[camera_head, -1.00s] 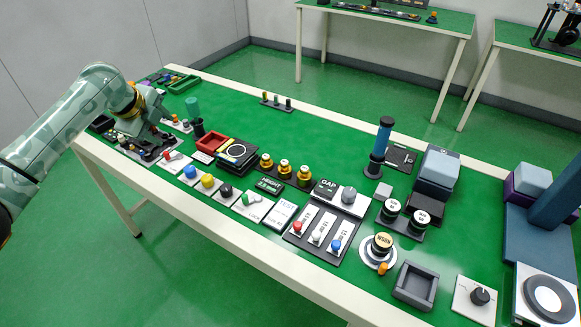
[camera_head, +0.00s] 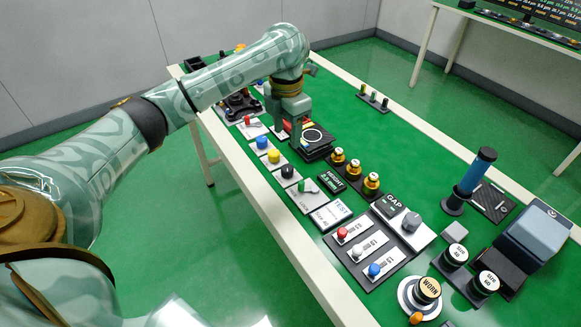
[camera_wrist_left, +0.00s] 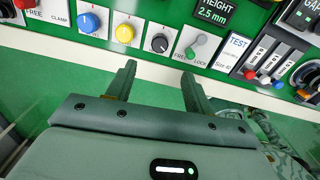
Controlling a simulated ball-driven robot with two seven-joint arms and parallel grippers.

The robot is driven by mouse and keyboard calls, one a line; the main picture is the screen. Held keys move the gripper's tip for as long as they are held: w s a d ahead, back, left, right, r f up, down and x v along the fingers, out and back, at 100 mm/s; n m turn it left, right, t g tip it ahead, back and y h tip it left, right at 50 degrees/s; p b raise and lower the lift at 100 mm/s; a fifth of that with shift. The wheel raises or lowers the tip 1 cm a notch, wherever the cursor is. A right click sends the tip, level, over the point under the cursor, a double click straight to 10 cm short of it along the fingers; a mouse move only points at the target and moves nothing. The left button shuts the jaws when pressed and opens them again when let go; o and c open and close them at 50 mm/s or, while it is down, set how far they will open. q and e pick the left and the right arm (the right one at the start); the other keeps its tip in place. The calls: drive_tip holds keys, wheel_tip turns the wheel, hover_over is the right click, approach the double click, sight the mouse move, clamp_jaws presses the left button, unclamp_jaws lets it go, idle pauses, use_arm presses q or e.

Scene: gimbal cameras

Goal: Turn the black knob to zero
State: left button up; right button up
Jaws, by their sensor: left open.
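The black knob (camera_head: 288,171) sits on a white plate in the control row along the table's near edge. In the left wrist view the black knob (camera_wrist_left: 159,44) shows a pale pointer mark; the small scale print is not readable. My left gripper (camera_head: 288,135) is above the panel row in the head view, its fingers pointing down. In the left wrist view my left gripper (camera_wrist_left: 158,72) is open and empty, and the knob appears just beyond the gap between its fingertips, not touched. My right gripper is not in view.
A yellow knob (camera_wrist_left: 124,33) and a blue knob (camera_wrist_left: 89,22) flank the black knob on one side. A FREE/LOCK lever (camera_wrist_left: 190,52) is on the other. Brass-coloured posts (camera_head: 354,168) and a GAP panel (camera_head: 412,222) stand farther right.

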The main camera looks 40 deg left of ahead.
sight(287, 167)
use_arm(q)
wheel_tip(287, 167, down, 12)
drive_tip(key=b, duration=0.5)
drive_tip(key=shift+a+r, duration=0.1)
drive_tip(key=shift+r, duration=0.1)
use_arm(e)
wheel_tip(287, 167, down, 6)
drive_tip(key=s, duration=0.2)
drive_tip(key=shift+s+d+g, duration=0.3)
use_arm(q)
drive_tip(key=shift+r, duration=0.1)
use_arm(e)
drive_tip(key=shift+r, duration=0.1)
use_arm(q)
drive_tip(key=c, duration=1)
